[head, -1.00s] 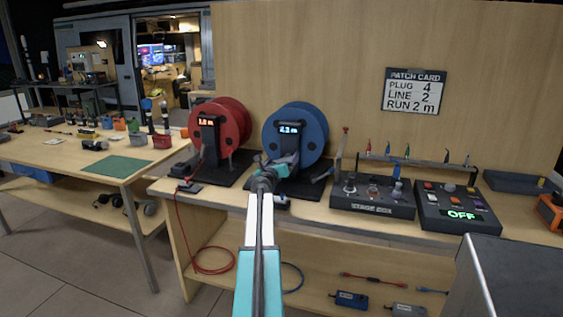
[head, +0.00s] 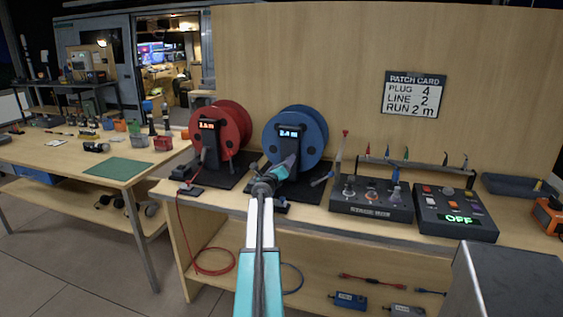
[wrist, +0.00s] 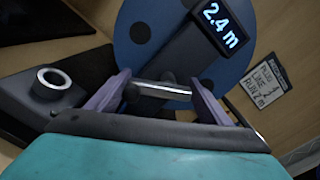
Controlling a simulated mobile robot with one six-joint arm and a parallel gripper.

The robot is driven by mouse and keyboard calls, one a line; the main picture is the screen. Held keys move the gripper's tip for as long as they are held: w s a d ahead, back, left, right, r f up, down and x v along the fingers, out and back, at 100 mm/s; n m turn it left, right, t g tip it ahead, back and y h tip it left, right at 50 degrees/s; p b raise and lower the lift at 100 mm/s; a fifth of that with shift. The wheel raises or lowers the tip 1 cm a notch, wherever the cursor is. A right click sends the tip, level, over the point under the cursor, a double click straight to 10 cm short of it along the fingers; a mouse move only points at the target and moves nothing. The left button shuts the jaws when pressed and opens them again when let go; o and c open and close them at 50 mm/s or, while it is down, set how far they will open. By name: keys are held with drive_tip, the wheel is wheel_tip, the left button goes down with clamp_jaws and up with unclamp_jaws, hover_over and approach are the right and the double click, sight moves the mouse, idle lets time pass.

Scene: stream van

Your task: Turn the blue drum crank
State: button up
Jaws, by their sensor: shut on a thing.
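The blue drum (head: 313,120) stands upright on its dark base at the middle of the bench. Its display (wrist: 221,24) reads 2.4 m in the wrist view. My gripper (wrist: 157,92) is shut on the crank's silver grip (wrist: 170,91), which lies crosswise between the purple fingers in front of the drum. In the head view my gripper (head: 284,172) is low in front of the drum's display post and hides the crank.
The red drum (head: 235,125) stands close on the left. To the right are the stage box (head: 371,207) and a panel showing OFF (head: 456,220). The patch card (head: 414,93) on the wall reads plug 4, line 2, run 2 m.

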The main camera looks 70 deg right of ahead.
drive_tip(key=n+p, duration=0.4)
drive_tip(key=shift+s+d, duration=0.1)
drive_tip(key=shift+s, duration=0.15)
drive_tip(key=shift+s+f+n+p, duration=0.1)
drive_tip(key=shift+f+n+p, duration=0.05)
drive_tip(key=shift+n+p, duration=0.5)
drive_tip(key=shift+s+f+n+p, duration=0.15)
drive_tip(key=shift+n+p, duration=0.25)
drive_tip(key=shift+n, duration=0.45)
drive_tip(key=shift+w, duration=0.1)
drive_tip(key=o, duration=1)
drive_tip(key=shift+a+f, duration=0.1)
drive_tip(key=shift+a, duration=0.1)
drive_tip(key=shift+a, duration=0.2)
drive_tip(key=shift+s+a+b, duration=0.2)
drive_tip(key=shift+a+b, duration=0.25)
drive_tip(key=shift+a, duration=2.8)
drive_tip(key=shift+s+a+b, duration=0.15)
drive_tip(key=shift+a+b, duration=0.3)
drive_tip(key=shift+a, duration=2.8)
